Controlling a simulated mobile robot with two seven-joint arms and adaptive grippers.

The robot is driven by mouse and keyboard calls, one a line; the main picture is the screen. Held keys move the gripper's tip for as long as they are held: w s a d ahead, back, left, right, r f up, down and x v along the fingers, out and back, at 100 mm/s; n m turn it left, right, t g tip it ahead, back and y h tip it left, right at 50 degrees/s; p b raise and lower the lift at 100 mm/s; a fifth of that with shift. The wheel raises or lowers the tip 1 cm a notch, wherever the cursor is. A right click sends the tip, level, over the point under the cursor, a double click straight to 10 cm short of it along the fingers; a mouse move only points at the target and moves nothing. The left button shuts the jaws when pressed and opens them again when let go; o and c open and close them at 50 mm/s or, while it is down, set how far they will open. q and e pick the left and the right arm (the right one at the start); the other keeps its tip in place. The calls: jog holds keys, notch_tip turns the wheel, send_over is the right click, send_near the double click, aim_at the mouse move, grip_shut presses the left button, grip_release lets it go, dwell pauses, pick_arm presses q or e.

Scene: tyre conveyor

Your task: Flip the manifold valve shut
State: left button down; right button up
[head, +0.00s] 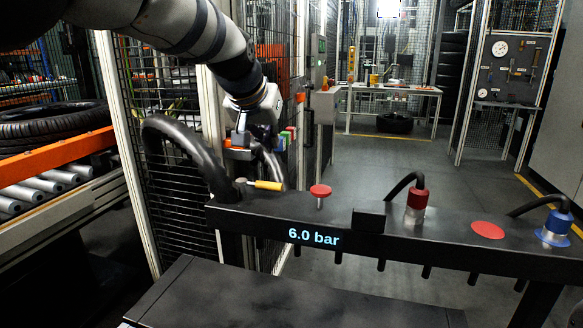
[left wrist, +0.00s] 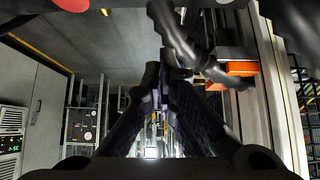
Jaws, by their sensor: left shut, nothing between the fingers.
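The manifold valve (head: 262,184) has a yellow lever on a metal stem at the left end of the black manifold (head: 350,222). The lever lies nearly level, pointing right along the beam. My left gripper (head: 279,174) reaches down from above, its fingers close behind the lever in the head view. I cannot tell whether they touch it. In the left wrist view the left gripper's dark fingers (left wrist: 163,68) come together with nothing visible held. The lever cannot be made out there. My right gripper is in neither view.
The manifold carries a red knob (head: 320,190), a red coupling (head: 415,198), a red disc (head: 488,230) and a blue coupling (head: 555,228). Its display reads 6.0 bar. A thick black hose (head: 190,145) arches at its left end. A mesh fence stands behind; a roller conveyor is left.

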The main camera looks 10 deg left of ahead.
pick_arm(q)
jog(key=shift+s+a, duration=0.2)
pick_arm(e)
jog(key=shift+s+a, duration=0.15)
pick_arm(q)
jog(key=b+x, duration=0.2)
jog(key=x, duration=0.8)
jog(key=shift+f, duration=0.25)
jog(key=s+p, duration=0.2)
jog(key=s, duration=0.1)
jog(key=shift+s+r, duration=0.3)
jog(key=shift+r, duration=0.1)
jog(key=shift+s+f, duration=0.1)
jog(key=shift+f, duration=0.45)
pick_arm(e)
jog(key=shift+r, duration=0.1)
